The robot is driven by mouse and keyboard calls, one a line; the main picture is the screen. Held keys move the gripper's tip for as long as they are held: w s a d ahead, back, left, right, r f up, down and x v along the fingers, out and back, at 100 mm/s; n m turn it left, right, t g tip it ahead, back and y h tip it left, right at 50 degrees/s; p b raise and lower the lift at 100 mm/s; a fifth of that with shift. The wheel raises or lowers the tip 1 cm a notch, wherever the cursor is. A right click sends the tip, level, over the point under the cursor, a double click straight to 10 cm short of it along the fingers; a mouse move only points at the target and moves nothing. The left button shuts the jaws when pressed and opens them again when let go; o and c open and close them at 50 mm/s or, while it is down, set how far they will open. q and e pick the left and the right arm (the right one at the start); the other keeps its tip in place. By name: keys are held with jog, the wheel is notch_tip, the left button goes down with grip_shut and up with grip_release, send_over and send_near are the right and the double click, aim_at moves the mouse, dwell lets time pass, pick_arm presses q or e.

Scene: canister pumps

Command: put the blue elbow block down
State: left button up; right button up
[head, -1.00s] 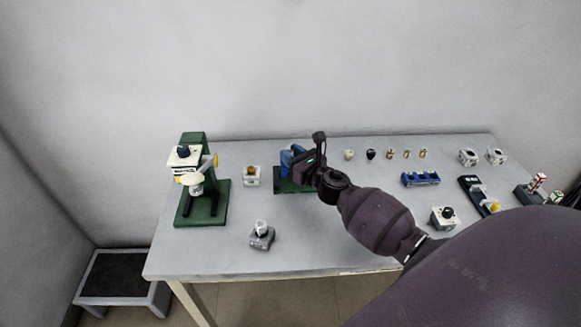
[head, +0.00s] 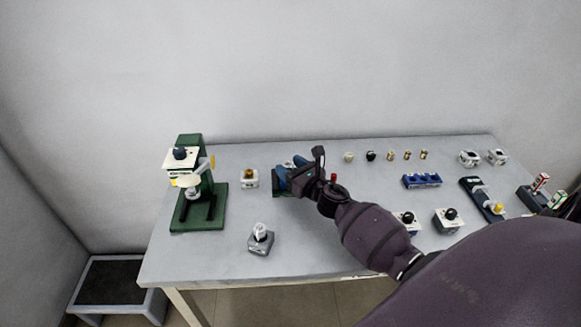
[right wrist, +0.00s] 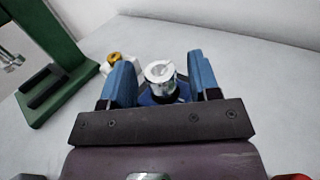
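My right gripper (head: 294,174) is low at the back of the table, left of the middle, over a green plate (head: 281,190). In the right wrist view its two blue fingers (right wrist: 160,88) stand on either side of the blue elbow block (right wrist: 147,99). The block's dark blue body fills the gap between the fingers, and a silver cylinder with a slotted top (right wrist: 160,72) rises from it. The block's underside is hidden, so I cannot tell whether it touches the plate. In the head view the gripper mostly hides the block. My left gripper is not in view.
A green stand (head: 198,210) is on the left. A white block with a yellow top (head: 249,179) is close left of the gripper. A grey block (head: 260,240) sits in front. A blue rack (head: 421,181) and several small parts are right.

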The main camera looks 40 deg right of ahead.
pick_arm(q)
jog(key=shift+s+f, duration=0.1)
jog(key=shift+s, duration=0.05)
pick_arm(e)
jog(key=shift+r, duration=0.25)
jog(key=s, duration=0.3)
jog(key=shift+s+d+f, duration=0.15)
jog(key=shift+s, duration=0.25)
jog(key=s, duration=0.6)
jog(key=shift+s+d, duration=0.25)
jog(key=shift+s, duration=0.15)
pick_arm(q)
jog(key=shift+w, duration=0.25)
pick_arm(e)
jog(key=shift+s, duration=0.7)
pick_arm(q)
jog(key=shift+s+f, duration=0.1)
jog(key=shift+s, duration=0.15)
